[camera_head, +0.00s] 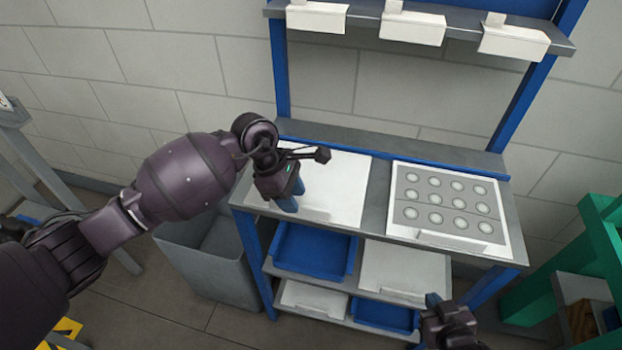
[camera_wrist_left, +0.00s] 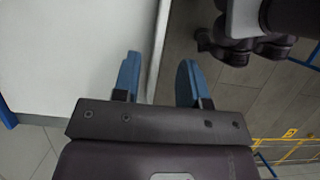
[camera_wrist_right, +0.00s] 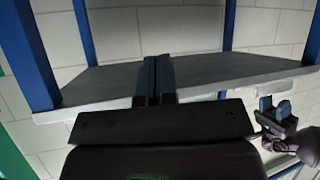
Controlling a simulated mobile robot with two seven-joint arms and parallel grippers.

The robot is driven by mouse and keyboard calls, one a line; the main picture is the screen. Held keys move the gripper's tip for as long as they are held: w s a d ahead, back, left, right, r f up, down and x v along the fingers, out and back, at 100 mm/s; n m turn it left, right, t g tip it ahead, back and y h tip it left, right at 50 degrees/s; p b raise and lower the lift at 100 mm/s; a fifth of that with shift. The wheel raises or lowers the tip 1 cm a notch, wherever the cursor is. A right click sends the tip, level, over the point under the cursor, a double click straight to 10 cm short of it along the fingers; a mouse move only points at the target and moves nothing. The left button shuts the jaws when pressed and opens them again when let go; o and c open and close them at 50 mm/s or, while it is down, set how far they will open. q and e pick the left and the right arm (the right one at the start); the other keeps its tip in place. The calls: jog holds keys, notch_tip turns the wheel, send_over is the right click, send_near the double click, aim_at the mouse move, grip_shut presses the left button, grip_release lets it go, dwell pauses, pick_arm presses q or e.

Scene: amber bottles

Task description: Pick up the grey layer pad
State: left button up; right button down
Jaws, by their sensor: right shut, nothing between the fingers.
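No plainly grey pad stands out. A flat, pale, nearly white sheet (camera_head: 340,180) lies on the left part of the bench top and may be the layer pad. A white-rimmed panel (camera_head: 402,172) with rows of pale round shapes on grey lies to its right. My left gripper (camera_head: 288,202) is at the front edge of the pale sheet, fingers down. In the left wrist view its blue fingers (camera_wrist_left: 158,78) are apart, one over a pale surface, one beyond its edge; contact cannot be told. My right gripper (camera_head: 432,300) is shut and empty, low in front of the bench.
The grey bench (camera_head: 376,205) has blue posts. Below are a blue tray (camera_head: 312,250) and a pale panel (camera_head: 405,268). A grey bin (camera_head: 205,265) stands left, a green frame (camera_head: 597,225) right.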

aim_at(301, 205)
pick_arm(q)
jog(key=shift+d+p+x, duration=0.15)
jog(key=shift+x, duration=0.8)
jog(key=shift+d+p+x, duration=0.15)
jog(key=shift+x, duration=0.8)
jog(key=shift+w+r, duration=0.1)
jog(key=shift+r, duration=0.05)
grip_shut()
